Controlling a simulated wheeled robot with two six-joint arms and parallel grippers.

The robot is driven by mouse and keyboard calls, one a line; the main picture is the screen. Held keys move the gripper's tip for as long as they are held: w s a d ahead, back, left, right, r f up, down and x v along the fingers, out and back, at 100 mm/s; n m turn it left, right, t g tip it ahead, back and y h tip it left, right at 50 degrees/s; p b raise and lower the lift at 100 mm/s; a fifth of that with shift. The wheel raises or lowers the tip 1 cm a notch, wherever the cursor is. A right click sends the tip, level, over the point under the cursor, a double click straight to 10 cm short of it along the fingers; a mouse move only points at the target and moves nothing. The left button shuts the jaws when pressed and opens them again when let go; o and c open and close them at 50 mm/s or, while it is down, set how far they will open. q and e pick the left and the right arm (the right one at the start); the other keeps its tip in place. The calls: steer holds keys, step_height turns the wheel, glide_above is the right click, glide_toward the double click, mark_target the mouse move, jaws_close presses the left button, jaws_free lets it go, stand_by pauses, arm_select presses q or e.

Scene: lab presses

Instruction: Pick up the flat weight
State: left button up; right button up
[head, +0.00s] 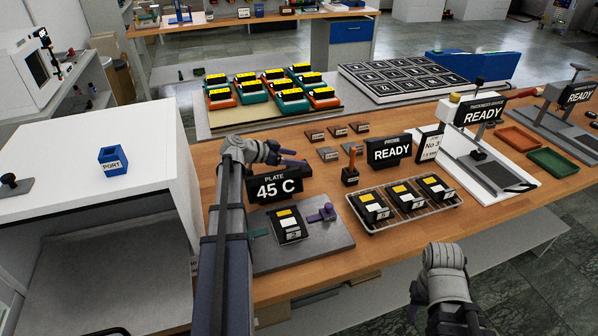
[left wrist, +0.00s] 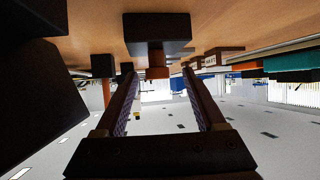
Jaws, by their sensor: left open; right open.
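No label marks the flat weight, so I cannot be certain which object it is. A black block with an upright orange-brown handle (head: 350,176) stands on the bench, left of the READY press sign. My right gripper (head: 450,318) is open at the bottom right, in front of the bench.
The 45 C sign (head: 277,186) stands close in front of my left gripper. A wire tray (head: 381,222) of black labelled blocks is in front. A white box (head: 75,205) is at left.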

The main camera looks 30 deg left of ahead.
arm_select(q)
steer(key=b+x, duration=0.2)
steer(key=x, duration=0.3)
steer(key=shift+d+f+b, duration=0.1)
steer(key=shift+b, duration=0.2)
steer(key=shift+c, duration=0.5)
jaws_close()
stand_by(0.6)
